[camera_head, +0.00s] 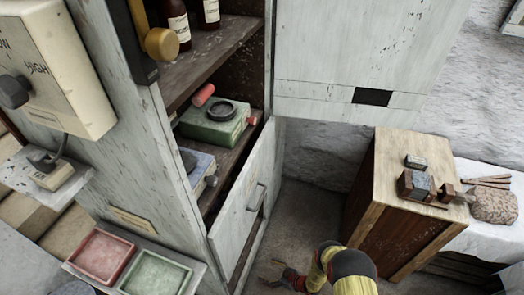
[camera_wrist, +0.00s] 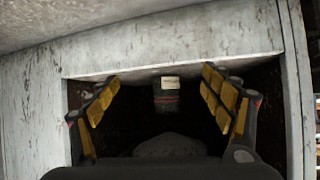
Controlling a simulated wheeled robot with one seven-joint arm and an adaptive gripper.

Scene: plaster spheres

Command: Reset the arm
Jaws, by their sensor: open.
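My gripper (camera_head: 272,273) is low in the head view, at the end of my yellow and black arm, in front of the cabinet's lower part. In the wrist view my gripper (camera_wrist: 161,80) is open, its yellow-padded fingers wide apart with nothing between them. It faces a dark cabinet opening. A dark container (camera_wrist: 166,95) with a pale label and a red band stands inside, beyond the fingertips; no contact shows.
The open cabinet holds brown bottles (camera_head: 178,22), a green box (camera_head: 213,126) and a red cylinder (camera_head: 204,95). A cabinet door (camera_head: 244,205) stands beside my gripper. A wooden crate (camera_head: 389,210) with small blocks is right. Red (camera_head: 101,254) and green (camera_head: 155,275) trays are left.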

